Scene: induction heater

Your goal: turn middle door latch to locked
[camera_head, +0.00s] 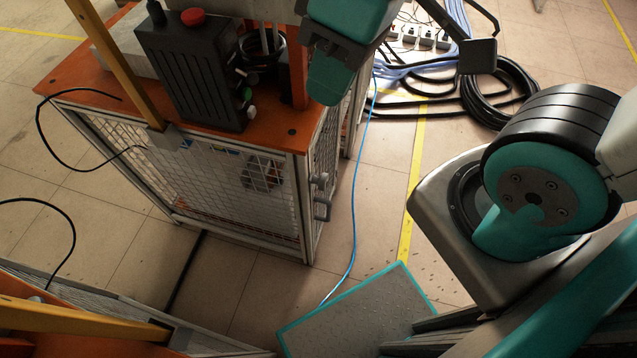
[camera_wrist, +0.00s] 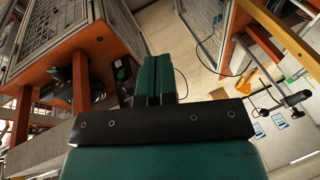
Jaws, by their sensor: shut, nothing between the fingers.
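My gripper (camera_head: 329,88) is at the top centre of the head view, beside the right side of an orange-topped mesh cabinet (camera_head: 275,148). In the wrist view its teal fingers (camera_wrist: 158,72) are together with nothing between them. Small grey latch-like fittings (camera_head: 321,192) sit on the cabinet's right-hand side, below my gripper and apart from it. I cannot tell which of them is the middle door latch, or its turn position. No latch shows clearly in the wrist view, where the cabinet's orange panel (camera_wrist: 112,45) is at the left.
A black control box (camera_head: 190,75) with a red button (camera_head: 193,17) stands on the cabinet top. A blue cable (camera_head: 354,205) runs along the floor at right. Coiled black hose (camera_head: 497,95) lies at the back right. Another orange-edged structure (camera_head: 70,325) is at front left.

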